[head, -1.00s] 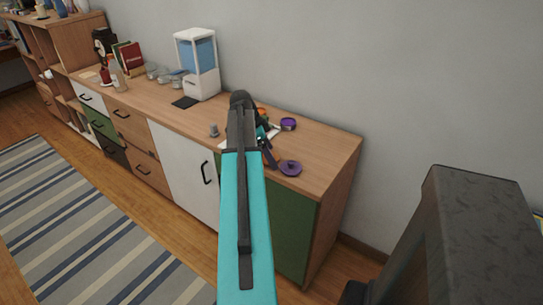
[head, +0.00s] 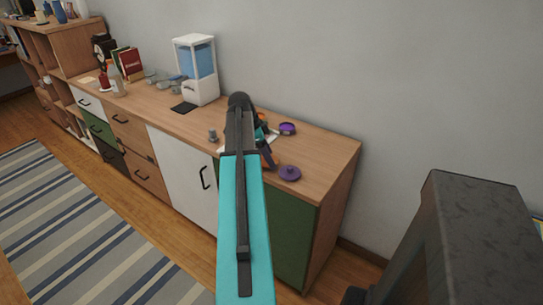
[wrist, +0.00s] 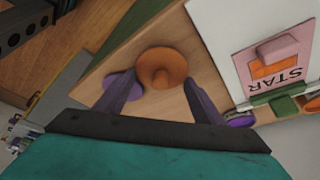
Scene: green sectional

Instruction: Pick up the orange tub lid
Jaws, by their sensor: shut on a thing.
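The orange tub lid (wrist: 162,68) is round with a raised knob in the wrist view. It sits between the two fingers of my gripper (wrist: 158,88), which are shut on it. In the head view my arm hides most of my gripper, and I cannot make out the lid there for sure. Whether the lid is clear of the wooden top cannot be told.
A purple lid (head: 289,173) lies near the front edge of the sideboard (head: 330,152). A purple tub (head: 288,128) stands behind it. A board with a pink STAR card (wrist: 275,60) lies beside the lid. A blue-and-white dispenser (head: 196,70) stands further left.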

